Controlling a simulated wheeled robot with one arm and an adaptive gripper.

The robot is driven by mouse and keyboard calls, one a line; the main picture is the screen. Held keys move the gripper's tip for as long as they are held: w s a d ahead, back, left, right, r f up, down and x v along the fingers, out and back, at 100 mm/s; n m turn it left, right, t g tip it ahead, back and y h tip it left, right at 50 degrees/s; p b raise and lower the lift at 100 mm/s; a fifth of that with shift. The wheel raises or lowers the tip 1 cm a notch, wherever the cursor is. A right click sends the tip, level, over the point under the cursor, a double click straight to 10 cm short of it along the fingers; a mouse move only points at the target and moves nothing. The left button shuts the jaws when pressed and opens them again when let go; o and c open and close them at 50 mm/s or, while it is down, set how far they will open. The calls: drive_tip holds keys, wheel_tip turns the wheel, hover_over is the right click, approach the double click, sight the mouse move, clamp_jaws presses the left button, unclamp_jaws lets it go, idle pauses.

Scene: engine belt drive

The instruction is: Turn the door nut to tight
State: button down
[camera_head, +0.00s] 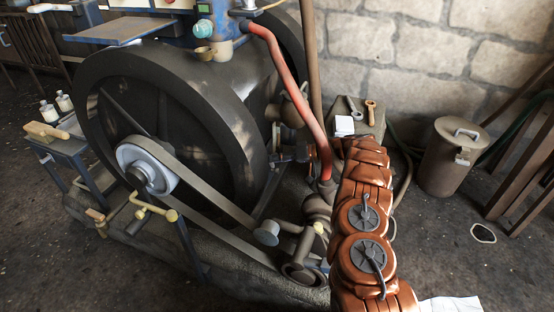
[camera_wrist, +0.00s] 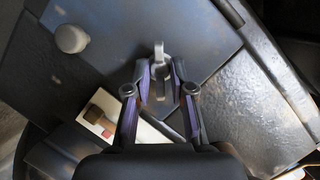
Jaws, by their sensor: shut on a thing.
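The door nut (camera_wrist: 159,52) appears to be the small pale grey metal piece in the wrist view, standing against a dark blue-grey panel. My gripper (camera_wrist: 161,76) has one purple-padded finger on each side of it and is shut on it. The lower part of the nut is partly hidden between the fingers. The nut's turn angle cannot be judged from this view. In the head view my orange-brown arm reaches away from the lower right, and it hides my gripper and the nut.
The engine's large flywheel (camera_head: 215,115) and belt stand left of my arm. A lidded bin (camera_head: 448,165) stands right, with open floor before it.

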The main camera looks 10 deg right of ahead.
drive_tip(key=c, duration=1)
unclamp_jaws()
drive_tip(key=v, duration=1.2)
